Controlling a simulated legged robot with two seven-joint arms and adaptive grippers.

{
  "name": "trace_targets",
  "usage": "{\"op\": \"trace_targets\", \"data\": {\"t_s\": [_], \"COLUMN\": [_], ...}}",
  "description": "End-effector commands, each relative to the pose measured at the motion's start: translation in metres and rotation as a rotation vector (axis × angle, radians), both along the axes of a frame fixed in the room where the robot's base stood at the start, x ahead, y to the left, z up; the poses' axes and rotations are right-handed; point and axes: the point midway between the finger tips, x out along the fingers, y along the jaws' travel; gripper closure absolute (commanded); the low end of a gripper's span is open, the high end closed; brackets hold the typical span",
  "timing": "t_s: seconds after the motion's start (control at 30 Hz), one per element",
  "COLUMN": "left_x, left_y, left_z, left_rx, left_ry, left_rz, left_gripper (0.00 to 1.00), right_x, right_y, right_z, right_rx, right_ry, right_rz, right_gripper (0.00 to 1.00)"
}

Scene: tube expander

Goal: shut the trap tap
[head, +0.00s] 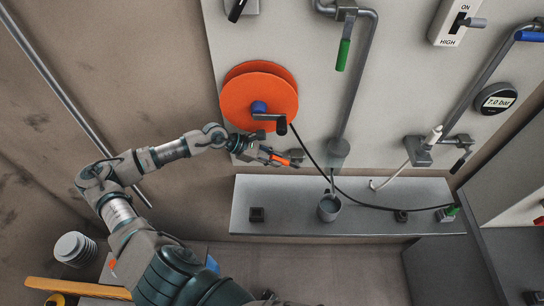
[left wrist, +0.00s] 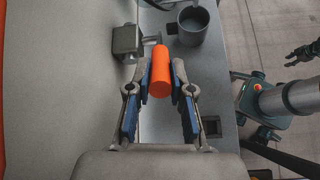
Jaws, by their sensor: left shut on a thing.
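My left gripper (head: 278,159) is shut on an orange handle (head: 285,161), just below the orange reel. In the left wrist view the orange handle (left wrist: 160,72) sits between the two fingers of my left gripper (left wrist: 160,75). A grey block (head: 297,155) on the wall panel is right beside the handle, and it also shows in the left wrist view (left wrist: 126,40). This looks like the trap tap; the joint between block and handle is partly hidden. What looks like my right gripper (left wrist: 303,53) is small and dark at the right of the left wrist view.
An orange reel (head: 262,97) with a crank (head: 270,116) stands out just above my left gripper. A black hose runs from it down to the right. A grey cup (head: 329,208) stands on the grey shelf (head: 290,190) below. A green-handled tap (head: 343,55) hangs at upper right.

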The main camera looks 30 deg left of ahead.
Motion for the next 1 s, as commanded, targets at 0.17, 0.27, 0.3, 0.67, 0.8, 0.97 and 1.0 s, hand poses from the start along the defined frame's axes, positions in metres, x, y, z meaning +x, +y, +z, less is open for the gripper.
{"op": "trace_targets", "data": {"t_s": [0.17,0.27,0.3,0.67,0.8,0.97,1.0], "left_x": [0.001,0.001,0.001,0.000,-0.001,-0.011,-0.015], "left_y": [0.000,0.000,0.000,-0.001,0.002,0.017,0.022], "left_z": [0.001,0.001,0.001,0.001,0.002,0.012,0.017], "left_rx": [0.000,-0.001,-0.001,0.000,0.001,0.005,0.006], "left_ry": [-0.003,-0.004,-0.004,-0.002,-0.001,0.001,0.002], "left_rz": [0.002,0.002,0.002,0.000,0.000,0.003,0.003], "left_gripper": [1.00,1.00,1.00,0.54,0.54,0.54,0.54], "right_x": [0.000,0.000,0.000,0.000,0.000,0.000,0.000], "right_y": [-0.002,-0.002,-0.002,-0.002,0.000,0.000,0.000], "right_z": [0.000,0.000,0.000,0.000,0.000,0.000,0.000], "right_rx": [-0.002,-0.002,-0.002,-0.002,0.002,0.001,0.001], "right_ry": [0.000,0.000,0.000,0.000,-0.001,-0.001,-0.001], "right_rz": [-0.001,-0.001,-0.002,-0.002,-0.002,-0.002,-0.002], "right_gripper": [0.60,0.60,0.60,0.60,0.60,0.60,0.60]}}
